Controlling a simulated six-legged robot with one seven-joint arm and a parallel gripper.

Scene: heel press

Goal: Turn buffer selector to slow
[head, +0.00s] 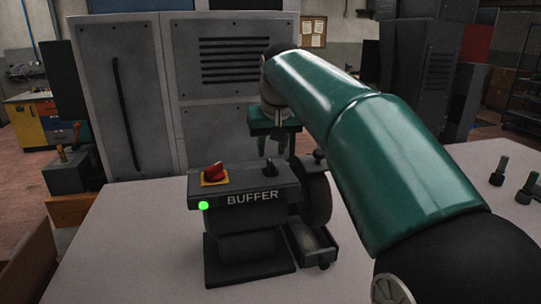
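The buffer (250,221) is a dark grey machine with the white word BUFFER on its front, standing on the light bench top. A small black switch (269,167) stands at the right of the panel. I see no slow marking, and cannot tell which control is the selector. A green light (203,205) glows on the front's left. My gripper (276,155) points down above the rear right of the panel, fingers apart and empty. Contact with the black switch is unclear.
A buffing wheel (317,193) and a small tray (312,244) are at the machine's right. Black knobbed parts (525,188) stand at the bench's right. A grey cabinet (120,90) stands behind. The bench left of the machine is clear.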

